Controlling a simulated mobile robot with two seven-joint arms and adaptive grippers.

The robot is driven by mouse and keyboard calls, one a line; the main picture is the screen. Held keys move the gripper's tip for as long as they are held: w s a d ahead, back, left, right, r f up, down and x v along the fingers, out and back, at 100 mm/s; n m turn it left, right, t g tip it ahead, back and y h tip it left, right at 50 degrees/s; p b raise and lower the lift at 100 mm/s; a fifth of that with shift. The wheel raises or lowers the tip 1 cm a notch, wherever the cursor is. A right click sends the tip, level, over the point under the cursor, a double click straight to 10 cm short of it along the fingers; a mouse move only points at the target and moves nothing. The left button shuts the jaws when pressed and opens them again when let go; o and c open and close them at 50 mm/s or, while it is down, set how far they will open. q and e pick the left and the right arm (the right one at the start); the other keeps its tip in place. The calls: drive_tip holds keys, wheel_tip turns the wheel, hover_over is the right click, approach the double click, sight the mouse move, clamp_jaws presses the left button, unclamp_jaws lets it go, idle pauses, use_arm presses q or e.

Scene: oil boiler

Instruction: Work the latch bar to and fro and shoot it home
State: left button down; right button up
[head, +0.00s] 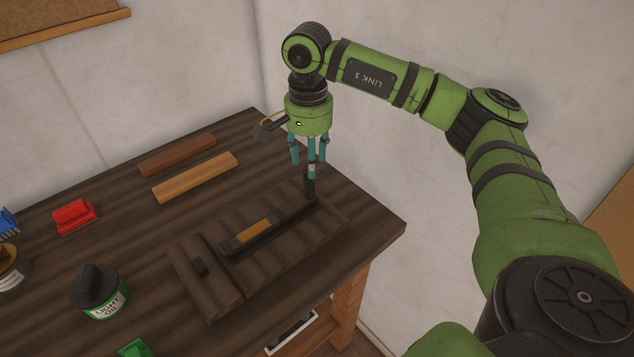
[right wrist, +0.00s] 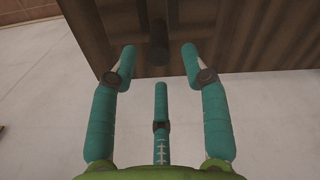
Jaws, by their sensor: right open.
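The latch bar (head: 278,228) is a dark strip with an orange-brown stretch, lying in the slot of a brown wooden latch board (head: 290,257) on the bench. A dark upright knob (head: 310,187) stands at the bar's far right end. A separate block (head: 205,275) with a small dark hole or stub is at the board's left end. My right gripper (head: 308,160) points down just above the knob, its teal fingers spread. In the right wrist view the open fingers (right wrist: 160,70) reach toward the dark knob (right wrist: 158,45); contact cannot be told. My left gripper is not in view.
Two wooden strips (head: 195,178) lie behind the board. A red brush-like block (head: 75,216) and a light oil can (head: 98,290) are on the left. The bench edge (head: 375,262) lies close to the board's right. A wall stands behind.

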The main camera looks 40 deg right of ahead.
sight(309, 185)
drive_tip(key=shift+f+n, duration=0.15)
drive_tip(key=shift+n, duration=0.35)
drive_tip(key=shift+a+f, duration=0.1)
drive_tip(key=shift+f, duration=0.05)
wheel_tip(309, 185, down, 6)
drive_tip(key=shift+s+r+p, duration=0.1)
drive_tip(key=shift+r+p, duration=0.1)
drive_tip(key=shift+p, duration=0.9)
drive_tip(key=shift+f, duration=0.65)
drive_tip(key=shift+c, duration=0.4)
clamp_jaws()
drive_tip(key=shift+a, duration=0.15)
